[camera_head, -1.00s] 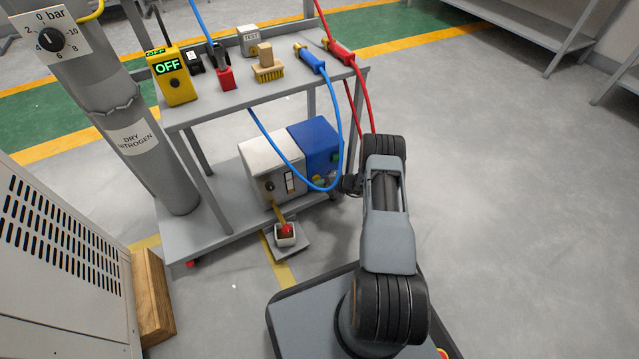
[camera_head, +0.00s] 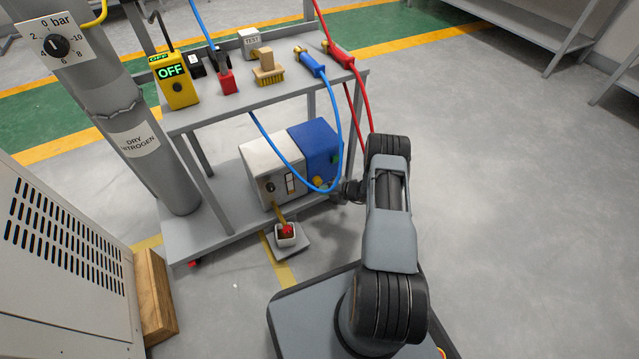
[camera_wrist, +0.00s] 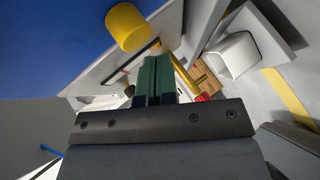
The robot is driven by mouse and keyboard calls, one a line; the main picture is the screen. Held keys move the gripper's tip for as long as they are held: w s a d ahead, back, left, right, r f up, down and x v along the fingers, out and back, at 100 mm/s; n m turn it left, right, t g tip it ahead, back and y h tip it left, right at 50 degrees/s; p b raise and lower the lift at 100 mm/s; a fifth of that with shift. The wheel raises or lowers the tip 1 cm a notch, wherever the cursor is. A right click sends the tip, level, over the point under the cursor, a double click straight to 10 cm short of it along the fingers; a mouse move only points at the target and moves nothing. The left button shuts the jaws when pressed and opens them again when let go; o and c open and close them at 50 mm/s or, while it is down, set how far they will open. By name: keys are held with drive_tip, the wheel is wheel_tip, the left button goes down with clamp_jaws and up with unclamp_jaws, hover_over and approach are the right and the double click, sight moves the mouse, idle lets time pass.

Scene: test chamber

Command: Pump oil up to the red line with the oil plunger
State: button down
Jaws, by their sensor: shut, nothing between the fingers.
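My gripper (camera_wrist: 157,62) has green fingers, shut and empty, and points at the machines' front. In the wrist view a red piece (camera_wrist: 202,97), probably the plunger knob, shows just right of the fingers, partly hidden. In the head view my gripper is right of the plunger, apart from it.
A blue machine (camera_head: 314,148) with a yellow knob (camera_wrist: 127,27) stands beside the white one. A blue hose (camera_head: 340,135) and a red hose (camera_head: 366,95) hang near my arm. A gas cylinder (camera_head: 165,180) stands left. The floor at right is clear.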

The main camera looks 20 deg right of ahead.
drive_tip(key=s, duration=0.1)
drive_tip(key=s+p, duration=0.1)
drive_tip(key=s, duration=0.1)
drive_tip(key=s+p, duration=0.1)
drive_tip(key=s, duration=0.1)
drive_tip(key=shift+d, duration=0.3)
idle(0.9)
